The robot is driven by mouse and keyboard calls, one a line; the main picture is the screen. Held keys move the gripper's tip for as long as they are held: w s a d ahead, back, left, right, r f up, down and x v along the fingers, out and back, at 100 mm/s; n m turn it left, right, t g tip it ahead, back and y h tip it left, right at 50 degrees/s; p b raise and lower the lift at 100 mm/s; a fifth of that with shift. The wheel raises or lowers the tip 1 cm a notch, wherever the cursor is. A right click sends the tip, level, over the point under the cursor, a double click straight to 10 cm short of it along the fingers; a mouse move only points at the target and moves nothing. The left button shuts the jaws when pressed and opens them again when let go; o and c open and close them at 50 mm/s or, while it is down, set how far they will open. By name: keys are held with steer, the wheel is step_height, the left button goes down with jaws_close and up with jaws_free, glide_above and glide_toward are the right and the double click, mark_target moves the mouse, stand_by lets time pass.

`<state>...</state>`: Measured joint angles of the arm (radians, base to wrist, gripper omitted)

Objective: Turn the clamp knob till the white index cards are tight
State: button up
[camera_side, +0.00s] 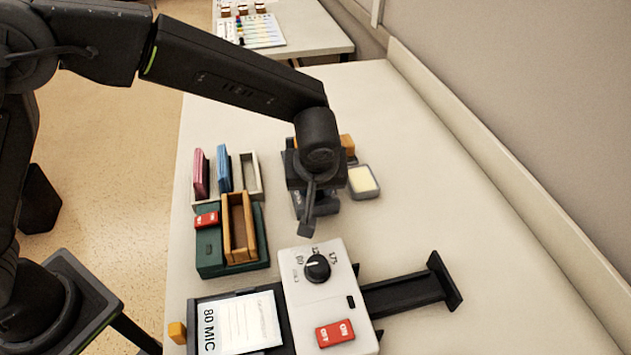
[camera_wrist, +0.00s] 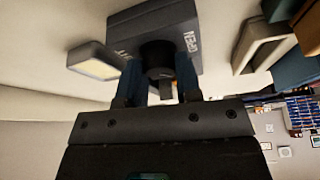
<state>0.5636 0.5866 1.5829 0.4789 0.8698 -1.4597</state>
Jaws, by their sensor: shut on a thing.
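The clamp is a dark grey block (camera_wrist: 188,28) marked "OPEN", with a black round knob (camera_wrist: 157,56) on the face toward me in the wrist view. My gripper (camera_wrist: 158,78) is shut on the knob, one finger on each side. In the side view my gripper (camera_side: 308,205) is low over the table and hides most of the clamp; a grey part of its base (camera_side: 327,207) shows. I cannot make out the white index cards in either view, so I cannot tell how tight they are.
A grey dish with a cream pad (camera_side: 363,181) stands right of the clamp. Pink (camera_side: 201,174) and blue (camera_side: 223,168) holders and a green box with a wooden tray (camera_side: 239,228) are left. A white dial unit (camera_side: 320,300) is in front. Table at far right is clear.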

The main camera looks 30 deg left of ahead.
steer(key=shift+m+h, duration=0.3)
steer(key=shift+m, duration=0.4)
steer(key=o, duration=0.6)
steer(key=shift+t, duration=0.3)
steer(key=v, duration=1.4)
steer(key=shift+w, duration=0.1)
